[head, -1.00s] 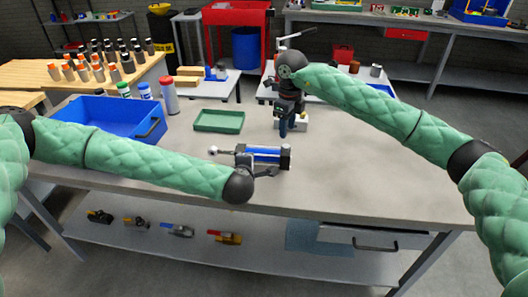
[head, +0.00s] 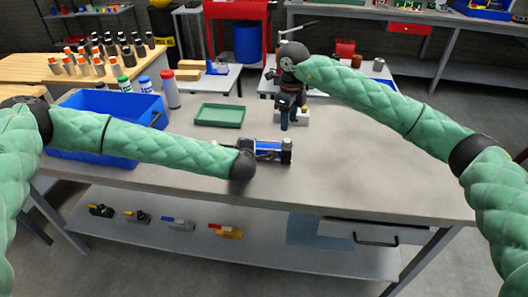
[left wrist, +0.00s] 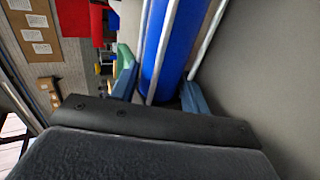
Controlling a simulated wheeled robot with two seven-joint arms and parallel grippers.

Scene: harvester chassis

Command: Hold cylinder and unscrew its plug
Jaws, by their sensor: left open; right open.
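The blue cylinder (head: 268,152), with silver rods and dark end caps, lies on the workbench (head: 340,165). Its left part is hidden behind my left wrist in the head view. My left gripper (left wrist: 160,90) is open, with one finger on each side of the blue barrel (left wrist: 176,50) in the left wrist view; I cannot tell whether they touch it. My right gripper (head: 285,122) is open and empty, pointing down above the bench behind the cylinder. I cannot make out the plug.
A green tray (head: 220,108) lies behind the cylinder. A blue bin (head: 92,153) stands at the left with several bottles behind it. A small white block (head: 304,117) is behind my right gripper. The bench right of the cylinder is clear.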

